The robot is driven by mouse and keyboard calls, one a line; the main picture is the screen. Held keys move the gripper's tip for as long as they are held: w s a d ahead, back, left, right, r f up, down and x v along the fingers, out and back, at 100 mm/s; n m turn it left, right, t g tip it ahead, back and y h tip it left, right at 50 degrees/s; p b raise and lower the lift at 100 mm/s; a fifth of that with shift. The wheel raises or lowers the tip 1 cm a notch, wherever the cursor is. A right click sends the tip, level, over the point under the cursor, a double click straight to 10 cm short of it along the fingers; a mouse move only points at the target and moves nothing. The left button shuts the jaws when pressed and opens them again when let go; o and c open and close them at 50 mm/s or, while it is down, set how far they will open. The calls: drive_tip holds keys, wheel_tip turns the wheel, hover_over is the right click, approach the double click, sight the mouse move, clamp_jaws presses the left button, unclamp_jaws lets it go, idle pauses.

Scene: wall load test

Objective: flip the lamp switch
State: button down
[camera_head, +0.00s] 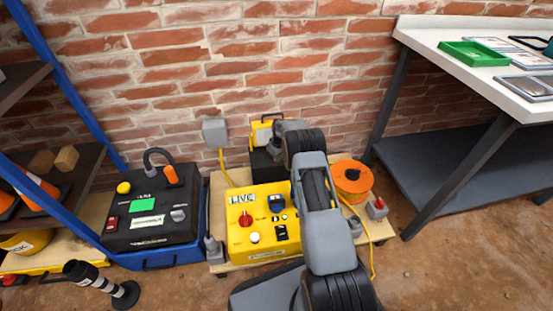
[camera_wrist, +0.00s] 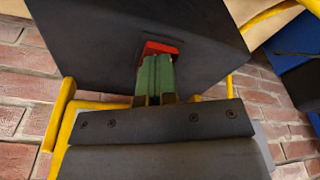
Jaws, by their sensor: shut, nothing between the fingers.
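A dark box-shaped body with yellow tubing, which looks like the lamp (camera_wrist: 105,35), fills the top of the wrist view. In the head view a yellow and black unit (camera_head: 262,133) with a handle stands against the brick wall, partly behind my arm; it appears to be the same thing. A red switch (camera_wrist: 162,47) sits on the dark face. My gripper (camera_wrist: 156,62) is shut, its green fingers together with nothing between them. The fingertips are at the red switch and overlap it; I cannot tell whether they press it. My arm hides the fingertips in the head view.
A yellow control box (camera_head: 262,235) marked LIVE stands in front of the lamp. An orange cable reel (camera_head: 352,178) is right of my arm. A black panel case (camera_head: 150,230) is at left. A workbench (camera_head: 480,85) stands at right, blue-framed shelves at left.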

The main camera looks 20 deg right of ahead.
drive_tip(key=shift+r+p, duration=1.95)
drive_tip(key=shift+r, duration=1.5)
